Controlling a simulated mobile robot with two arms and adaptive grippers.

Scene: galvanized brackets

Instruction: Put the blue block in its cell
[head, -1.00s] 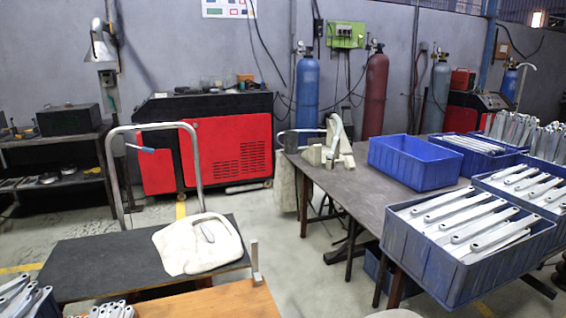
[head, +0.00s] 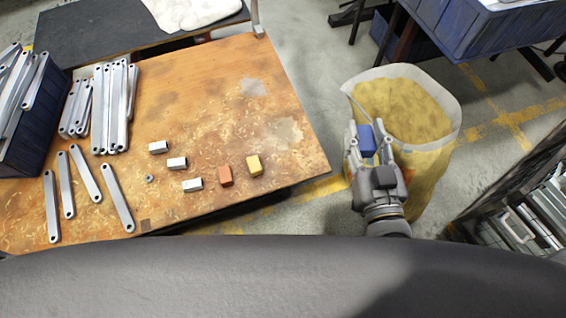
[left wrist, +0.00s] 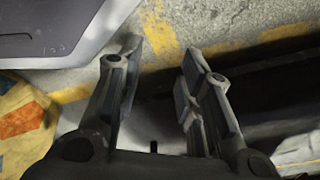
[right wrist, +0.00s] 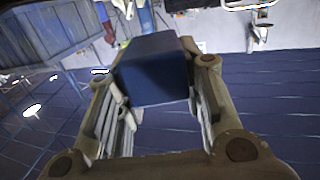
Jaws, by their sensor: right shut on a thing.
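The blue block (head: 367,139) is held between the fingers of my right gripper (head: 368,142), which is shut on it. In the head view the gripper is right of the wooden table, in front of a yellow-lined sack. The right wrist view shows the blue block (right wrist: 153,70) between the fingertips. My left gripper (left wrist: 160,70) shows only in the left wrist view, with its fingers apart and nothing between them. An orange block (head: 225,176), a yellow block (head: 254,166) and three pale blocks (head: 177,163) lie on the table. I cannot make out a cell for the block.
The wooden table (head: 230,110) carries metal brackets (head: 115,105) at its left and a small nut (head: 149,179). The open sack (head: 437,85) stands right of the table. A dark rack (head: 530,170) of metal parts is at far right. The table's right part is clear.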

